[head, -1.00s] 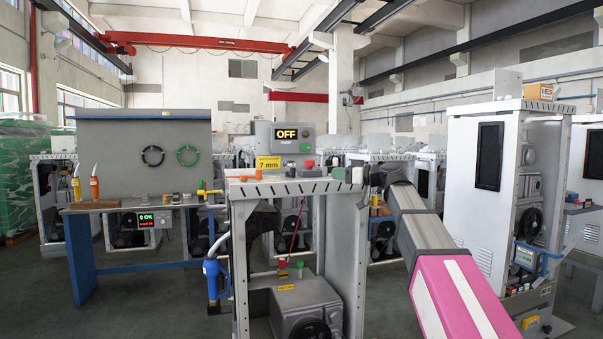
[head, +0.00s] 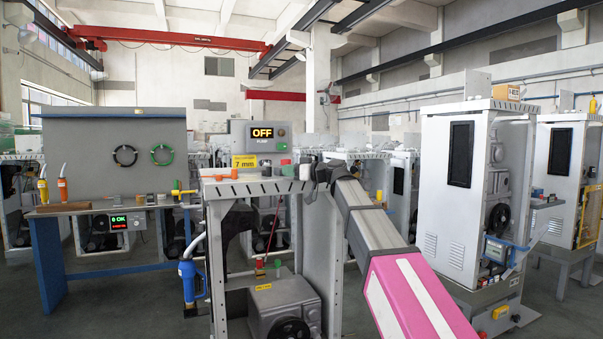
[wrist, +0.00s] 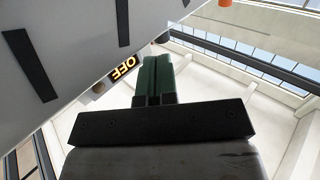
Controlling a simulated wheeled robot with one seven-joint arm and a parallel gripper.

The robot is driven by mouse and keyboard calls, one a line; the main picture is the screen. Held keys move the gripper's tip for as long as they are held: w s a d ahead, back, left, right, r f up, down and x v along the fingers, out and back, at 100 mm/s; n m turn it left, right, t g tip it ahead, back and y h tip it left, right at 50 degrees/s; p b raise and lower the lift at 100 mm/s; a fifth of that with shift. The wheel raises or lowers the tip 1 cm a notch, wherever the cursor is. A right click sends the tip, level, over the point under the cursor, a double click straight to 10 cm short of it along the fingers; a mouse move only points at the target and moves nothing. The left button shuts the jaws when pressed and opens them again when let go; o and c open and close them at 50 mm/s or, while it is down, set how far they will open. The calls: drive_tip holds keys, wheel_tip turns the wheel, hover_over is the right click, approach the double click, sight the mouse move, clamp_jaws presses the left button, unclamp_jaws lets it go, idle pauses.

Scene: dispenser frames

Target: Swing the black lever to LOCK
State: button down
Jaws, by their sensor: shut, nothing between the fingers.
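My gripper shows in the wrist view with its two dark green fingers (wrist: 154,76) pressed together and empty. In the head view my arm reaches from the lower right to the top right corner of the grey dispenser frame (head: 331,260); its dark end is small there and the fingers cannot be made out. I cannot make out the black lever or a LOCK mark for certain in either view. A pump box (head: 258,147) behind the frame shows OFF in yellow. The lit OFF sign (wrist: 123,68) also shows beyond the fingers in the wrist view.
A slotted light grey plate (wrist: 75,45) lies close at the left of the fingers in the wrist view. A yellow 7 mm sign (head: 244,161) stands on the frame. A workbench (head: 50,245) is at left, a white cabinet (head: 455,205) at right. Floor shows between them.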

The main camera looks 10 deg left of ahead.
sight(276, 179)
drive_tip(key=shift+x, duration=2.25)
drive_tip(key=shift+s+a+m+t, duration=0.2)
drive_tip(key=shift+m+t, duration=0.2)
drive_tip(key=shift+t, duration=0.2)
